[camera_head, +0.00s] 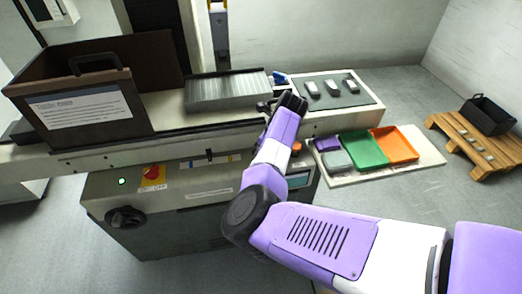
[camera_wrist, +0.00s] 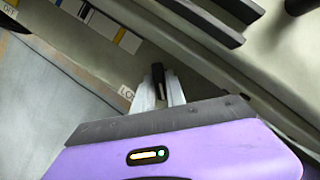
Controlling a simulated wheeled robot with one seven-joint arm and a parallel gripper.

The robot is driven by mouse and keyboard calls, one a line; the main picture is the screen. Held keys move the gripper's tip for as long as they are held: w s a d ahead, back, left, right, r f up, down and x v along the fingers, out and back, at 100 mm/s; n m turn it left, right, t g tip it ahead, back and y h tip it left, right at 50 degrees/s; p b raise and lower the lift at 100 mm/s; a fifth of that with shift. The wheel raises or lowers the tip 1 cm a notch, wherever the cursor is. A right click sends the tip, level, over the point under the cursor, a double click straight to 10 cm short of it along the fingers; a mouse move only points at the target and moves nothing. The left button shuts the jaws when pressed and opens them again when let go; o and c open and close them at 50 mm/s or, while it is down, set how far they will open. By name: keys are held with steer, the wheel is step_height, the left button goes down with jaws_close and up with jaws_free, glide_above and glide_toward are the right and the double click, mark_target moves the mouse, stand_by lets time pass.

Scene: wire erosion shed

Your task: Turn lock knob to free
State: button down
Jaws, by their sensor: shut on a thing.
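The lock knob (camera_wrist: 158,73) is a small dark upright bar in the wrist view, on the machine's pale front. My gripper (camera_wrist: 160,90) has its two pale fingers closed on either side of it, shut on it. A partly covered label (camera_wrist: 126,93) reading "LO" lies just left of the fingers. The knob's turn angle against its marks cannot be told. In the head view my arm hides the fingers and the knob.
A yellow, white and blue strip (camera_wrist: 105,24) is up and left of the fingers; dark rails (camera_wrist: 205,14) lie above. In the head view, a red switch (camera_head: 154,172) sits left on the cabinet, and green (camera_head: 364,148) and orange (camera_head: 395,143) trays lie right.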

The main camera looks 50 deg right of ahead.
stand_by(0.3)
steer(key=c, duration=1.4)
jaws_free()
steer(key=shift+o, duration=0.2)
steer(key=v, duration=0.8)
steer(key=shift+f, duration=0.1)
